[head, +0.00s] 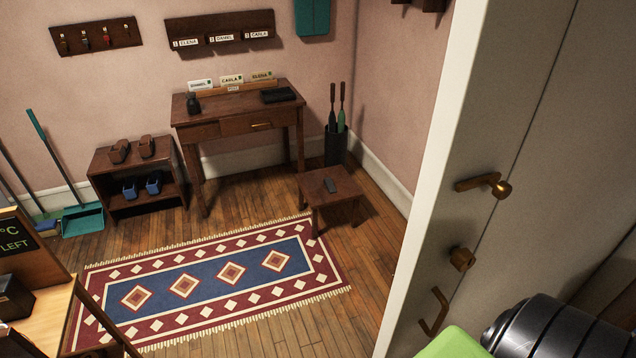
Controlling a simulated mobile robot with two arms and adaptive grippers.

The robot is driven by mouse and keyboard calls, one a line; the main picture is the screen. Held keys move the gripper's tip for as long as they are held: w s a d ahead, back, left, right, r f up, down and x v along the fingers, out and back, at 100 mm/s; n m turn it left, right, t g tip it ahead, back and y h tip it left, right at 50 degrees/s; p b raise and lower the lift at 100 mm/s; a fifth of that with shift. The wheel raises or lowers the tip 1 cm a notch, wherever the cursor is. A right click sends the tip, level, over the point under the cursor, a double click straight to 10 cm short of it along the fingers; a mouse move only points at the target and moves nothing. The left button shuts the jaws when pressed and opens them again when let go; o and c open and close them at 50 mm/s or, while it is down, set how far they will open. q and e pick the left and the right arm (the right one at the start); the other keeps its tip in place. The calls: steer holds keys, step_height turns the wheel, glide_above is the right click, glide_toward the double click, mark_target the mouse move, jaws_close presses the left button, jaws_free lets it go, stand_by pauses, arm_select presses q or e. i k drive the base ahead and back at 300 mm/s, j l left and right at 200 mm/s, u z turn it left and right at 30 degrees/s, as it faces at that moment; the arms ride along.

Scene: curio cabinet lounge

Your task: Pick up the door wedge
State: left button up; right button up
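I cannot make out a door wedge for certain.
A fringed rug (205,283) covers the middle floor, clear of objects. Behind it stand a desk (240,112), a shoe rack (112,170) and an umbrella stand (336,148). A white door (500,130) with brass fittings fills the right. A wooden stand (45,285) is at left.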

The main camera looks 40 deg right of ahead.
mark_target(330, 185)
steer(key=i+z, duration=0.25)
steer(key=i, duration=0.3)
steer(key=i+z, duration=0.25)
steer(key=i, duration=0.25)
steer(key=i+j+z, duration=0.15)
steer(key=i+z, duration=0.15)
steer(key=i, duration=0.25)
